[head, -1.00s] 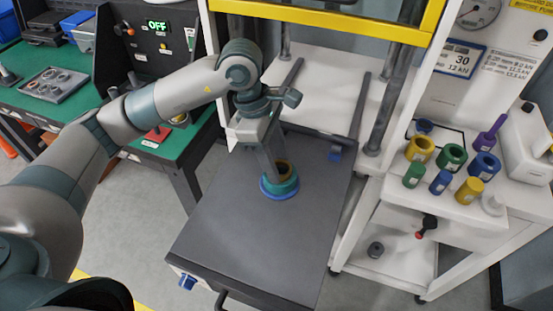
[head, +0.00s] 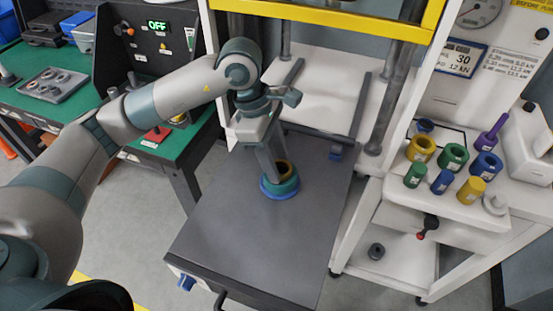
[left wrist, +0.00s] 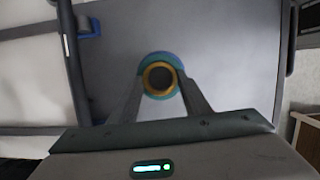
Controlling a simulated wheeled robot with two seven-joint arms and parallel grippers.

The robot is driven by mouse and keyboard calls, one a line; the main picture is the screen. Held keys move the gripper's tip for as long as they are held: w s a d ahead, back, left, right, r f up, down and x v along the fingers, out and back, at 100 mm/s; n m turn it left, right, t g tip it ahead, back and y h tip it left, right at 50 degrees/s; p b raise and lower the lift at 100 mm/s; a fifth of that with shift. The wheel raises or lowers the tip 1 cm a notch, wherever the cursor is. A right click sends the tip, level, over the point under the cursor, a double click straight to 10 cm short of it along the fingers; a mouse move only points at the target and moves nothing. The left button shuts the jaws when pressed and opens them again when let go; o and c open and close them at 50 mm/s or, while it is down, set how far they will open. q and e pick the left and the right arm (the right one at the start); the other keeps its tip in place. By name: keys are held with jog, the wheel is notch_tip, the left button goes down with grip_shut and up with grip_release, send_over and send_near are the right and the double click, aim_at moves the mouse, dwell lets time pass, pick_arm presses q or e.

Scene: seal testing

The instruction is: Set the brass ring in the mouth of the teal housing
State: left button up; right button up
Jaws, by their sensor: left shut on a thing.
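The teal housing (head: 283,187) stands upright on a blue round base (head: 279,195) on the dark grey table. It also shows in the left wrist view as a teal rim (left wrist: 160,58). The brass ring (head: 285,164) is at the housing's mouth, and in the left wrist view the ring (left wrist: 159,92) looks roughly centred over it. My left gripper (head: 280,176) points down, shut on the brass ring, one finger on each side. I cannot tell whether the ring is seated or slightly above the mouth. My right gripper is not in view.
The dark grey table (head: 235,240) is otherwise mostly clear. A press frame with a yellow bar (head: 340,22) stands behind it. A white cart (head: 430,210) at the right holds several coloured rings and cylinders. A green bench (head: 85,110) is at the left.

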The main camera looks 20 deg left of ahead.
pick_arm(q)
jog(key=shift+s+f, duration=0.1)
jog(key=shift+f, duration=0.1)
jog(key=o, duration=0.8)
jog(key=o, duration=0.5)
jog(key=shift+r, duration=0.1)
jog(key=shift+r, duration=1.45)
jog(key=shift+r, duration=0.15)
